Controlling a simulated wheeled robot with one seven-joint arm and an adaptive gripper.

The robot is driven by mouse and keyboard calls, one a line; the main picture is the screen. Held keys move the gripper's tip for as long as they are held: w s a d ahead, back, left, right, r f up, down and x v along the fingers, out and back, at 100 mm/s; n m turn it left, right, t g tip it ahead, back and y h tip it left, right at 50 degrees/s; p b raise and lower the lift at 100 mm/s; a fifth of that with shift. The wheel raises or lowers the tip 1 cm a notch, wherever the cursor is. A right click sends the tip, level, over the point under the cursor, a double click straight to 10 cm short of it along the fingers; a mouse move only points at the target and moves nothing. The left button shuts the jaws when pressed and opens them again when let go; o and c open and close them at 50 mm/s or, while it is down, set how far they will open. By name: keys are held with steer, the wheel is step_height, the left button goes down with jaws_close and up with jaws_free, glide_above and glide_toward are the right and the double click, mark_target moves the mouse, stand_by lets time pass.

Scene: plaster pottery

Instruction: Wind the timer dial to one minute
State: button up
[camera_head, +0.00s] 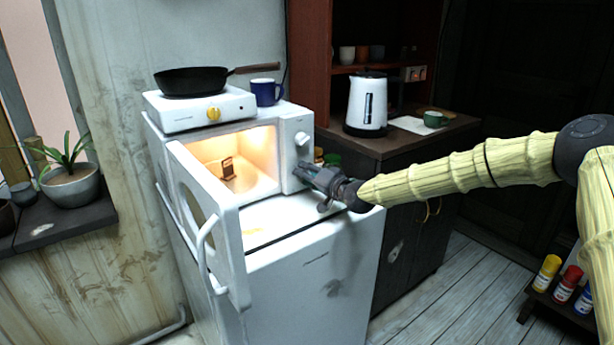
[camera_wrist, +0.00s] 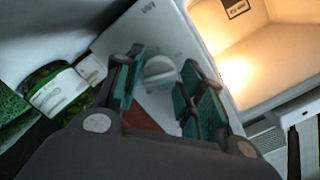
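The white microwave (camera_head: 175,158) stands on a white fridge with its door (camera_head: 222,225) swung open and its inside lit. Its front panel (camera_head: 297,130) has an upper knob (camera_head: 302,138). My gripper (camera_head: 306,171) is at the lower part of this panel and hides what is there. In the wrist view, a round pale dial (camera_wrist: 160,72) with a raised grip bar lies between the two teal fingers of my gripper (camera_wrist: 161,80). The fingers are apart, one on each side of the dial, with a visible gap. I cannot tell whether they touch it. The dial's markings are not readable.
The open door hangs left of my gripper. A hot plate (camera_head: 190,112) with a black pan (camera_head: 192,80) and a blue mug (camera_head: 265,92) are on top of the microwave. A white kettle (camera_head: 366,103) is at right.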

steer(key=shift+o, duration=0.8)
steer(key=v, duration=1.2)
